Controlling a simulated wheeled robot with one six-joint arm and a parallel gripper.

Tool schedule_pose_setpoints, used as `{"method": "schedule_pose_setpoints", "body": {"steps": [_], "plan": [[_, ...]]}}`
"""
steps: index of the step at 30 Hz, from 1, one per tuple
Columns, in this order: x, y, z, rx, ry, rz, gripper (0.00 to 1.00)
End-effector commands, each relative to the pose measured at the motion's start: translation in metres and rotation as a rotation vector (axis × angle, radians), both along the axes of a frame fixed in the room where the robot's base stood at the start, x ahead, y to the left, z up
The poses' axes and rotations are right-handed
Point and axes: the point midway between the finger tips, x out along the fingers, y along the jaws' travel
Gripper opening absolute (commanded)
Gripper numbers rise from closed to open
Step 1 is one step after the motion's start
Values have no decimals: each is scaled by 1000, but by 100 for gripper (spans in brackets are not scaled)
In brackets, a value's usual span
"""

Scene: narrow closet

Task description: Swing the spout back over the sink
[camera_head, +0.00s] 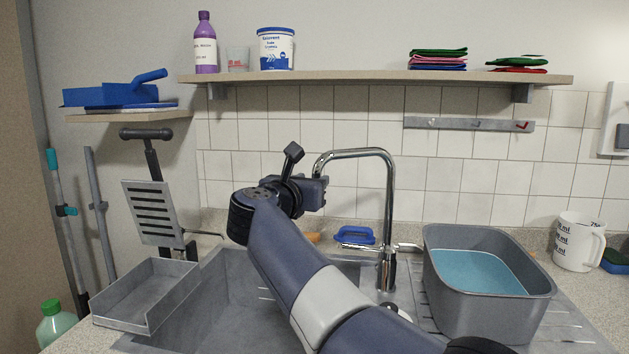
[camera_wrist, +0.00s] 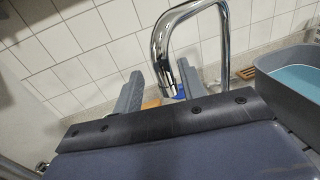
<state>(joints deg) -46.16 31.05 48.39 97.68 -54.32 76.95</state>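The chrome tap stands behind the sink. Its hooked spout (camera_head: 352,153) arches to the left in the head view, and its down-turned end is partly hidden by my gripper (camera_head: 314,189). In the wrist view, the end of the spout (camera_wrist: 160,45) hangs between the two grey fingers of my gripper (camera_wrist: 160,88), nearer the right one. The fingers are apart; I cannot tell whether either touches the spout. The grey sink (camera_head: 225,320) lies below, partly covered by my arm. The tap's side lever (camera_head: 408,247) points right.
A grey tub (camera_head: 490,325) of blue water stands right of the tap, also in the wrist view (camera_wrist: 270,85). A blue-handled brush (camera_head: 355,236) lies behind the sink. A grey tray (camera_head: 145,295) is at left, a measuring jug (camera_head: 578,243) at right. A shelf (camera_head: 380,78) runs above.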

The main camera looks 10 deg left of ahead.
Motion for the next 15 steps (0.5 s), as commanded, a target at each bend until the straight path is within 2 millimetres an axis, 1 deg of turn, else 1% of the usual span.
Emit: {"method": "schedule_pose_setpoints", "body": {"steps": [1,3,7,12,15], "plan": [[-12,3,0,0,-1,4,39],[-27,4,-1,0,-1,4,39],[-51,8,0,1,-2,5,39],[-70,10,0,0,-1,4,39],[-74,10,0,0,-1,1,39]]}}
